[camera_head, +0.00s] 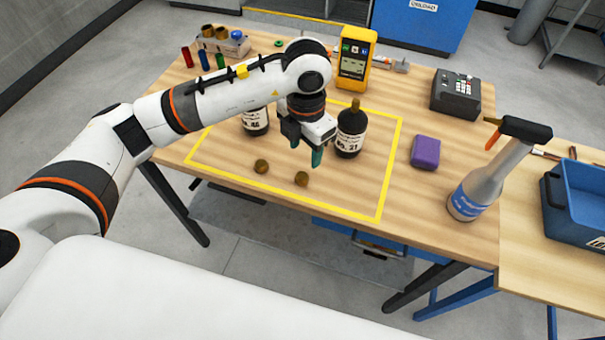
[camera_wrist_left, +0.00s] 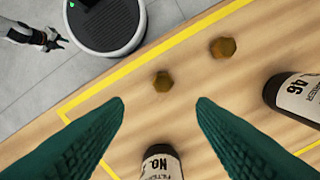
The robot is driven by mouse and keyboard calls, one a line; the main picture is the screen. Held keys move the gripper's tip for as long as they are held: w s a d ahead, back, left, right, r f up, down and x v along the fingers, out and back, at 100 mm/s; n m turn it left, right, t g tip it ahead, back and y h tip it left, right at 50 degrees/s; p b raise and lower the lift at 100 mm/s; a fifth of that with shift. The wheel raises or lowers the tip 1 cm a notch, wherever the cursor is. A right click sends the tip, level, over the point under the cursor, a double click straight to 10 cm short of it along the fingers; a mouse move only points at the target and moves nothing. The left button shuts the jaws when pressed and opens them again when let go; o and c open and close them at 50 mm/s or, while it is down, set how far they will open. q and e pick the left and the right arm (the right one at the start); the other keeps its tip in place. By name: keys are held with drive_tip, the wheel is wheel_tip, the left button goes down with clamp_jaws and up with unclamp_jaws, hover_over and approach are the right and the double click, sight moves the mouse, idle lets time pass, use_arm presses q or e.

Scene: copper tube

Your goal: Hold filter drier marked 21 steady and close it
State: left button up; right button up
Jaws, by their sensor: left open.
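The filter drier marked 21 (camera_head: 349,141), a dark bottle shape with a white label and a brass-coloured neck, stands upright on the table. Its dark body and label also show at the bottom of the left wrist view (camera_wrist_left: 160,164). Two brass-coloured caps (camera_head: 301,178) (camera_head: 261,166) lie apart on the wood in front. My left gripper (camera_head: 318,157), with green fingers, is open and empty, beside drier 21 on its left and apart from it. A gripper that looks like my right one (camera_wrist_left: 48,40) is small in the left wrist view's upper left, away from the table.
A second drier, marked 46 (camera_head: 255,123), stands left of my left gripper, partly hidden. Yellow tape (camera_head: 392,165) frames the work area. A purple block (camera_head: 425,152), spray bottle (camera_head: 480,185), yellow meter (camera_head: 355,58) and dark keypad device (camera_head: 455,94) stand around it.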

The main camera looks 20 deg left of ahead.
sight(304, 175)
use_arm(q)
wheel_tip(304, 175, down, 3)
drive_tip(key=shift+r, duration=0.1)
drive_tip(key=shift+f+p, duration=0.3)
drive_tip(key=shift+f, duration=0.25)
drive_tip(key=shift+f, duration=0.15)
drive_tip(key=f+p, duration=0.1)
drive_tip(key=f, duration=0.4)
drive_tip(key=shift+w+a+p, duration=0.1)
drive_tip(key=shift+a+p, duration=0.1)
drive_tip(key=shift+p, duration=0.2)
drive_tip(key=shift+r, duration=0.1)
drive_tip(key=c, duration=1)
